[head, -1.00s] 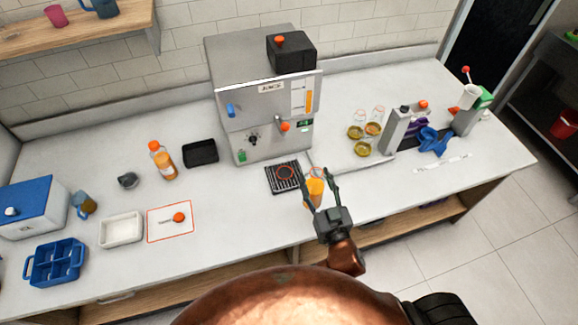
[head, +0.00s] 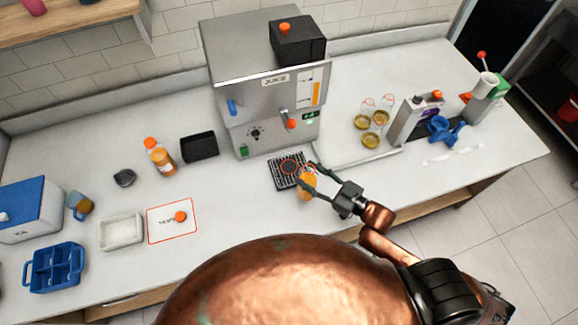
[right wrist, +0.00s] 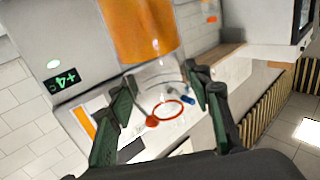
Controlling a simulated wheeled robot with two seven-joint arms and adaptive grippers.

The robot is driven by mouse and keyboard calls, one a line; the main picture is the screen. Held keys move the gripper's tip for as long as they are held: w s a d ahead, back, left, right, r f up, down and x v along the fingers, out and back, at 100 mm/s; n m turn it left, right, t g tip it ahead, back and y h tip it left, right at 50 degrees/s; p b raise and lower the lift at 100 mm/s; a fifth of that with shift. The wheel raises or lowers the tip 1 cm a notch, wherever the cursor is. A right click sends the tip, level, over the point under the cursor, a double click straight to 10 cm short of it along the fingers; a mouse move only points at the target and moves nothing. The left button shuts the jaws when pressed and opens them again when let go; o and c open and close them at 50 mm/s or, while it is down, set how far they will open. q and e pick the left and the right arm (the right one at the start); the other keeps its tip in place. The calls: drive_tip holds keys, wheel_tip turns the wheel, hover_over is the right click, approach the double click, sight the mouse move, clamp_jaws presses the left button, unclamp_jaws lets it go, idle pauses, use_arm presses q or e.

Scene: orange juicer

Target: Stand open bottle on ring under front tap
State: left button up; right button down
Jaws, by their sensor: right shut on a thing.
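The bottle (head: 306,187) holds orange juice and stands between the fingers of my right gripper (head: 306,175), which is shut on it. In the head view it is at the front right edge of the black drip tray (head: 279,181), beside the red ring (head: 290,167). I cannot tell whether its base touches anything. In the right wrist view the juice-filled bottle (right wrist: 140,30) is large, with a clear upper part. The front tap (head: 291,123) has an orange knob on the steel juice machine (head: 255,90), behind the tray. My left gripper is out of view.
A capped orange bottle (head: 160,157) and a black bin (head: 199,146) stand left of the machine. Several glass jars (head: 371,141) and a grey device (head: 412,120) stand to the right. A white card (head: 172,226) lies front left. Bare counter lies in front of the tray.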

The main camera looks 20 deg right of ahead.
drive_tip(key=d, duration=0.8)
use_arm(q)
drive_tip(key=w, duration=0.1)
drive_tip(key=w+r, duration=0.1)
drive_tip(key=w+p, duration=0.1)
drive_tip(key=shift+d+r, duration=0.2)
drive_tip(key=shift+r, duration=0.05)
use_arm(e)
drive_tip(key=f+x, duration=0.1)
drive_tip(key=x, duration=1.6)
drive_tip(key=shift+w+n+g+y, duration=0.3)
drive_tip(key=shift+w+n, duration=0.1)
drive_tip(key=shift+f, duration=0.2)
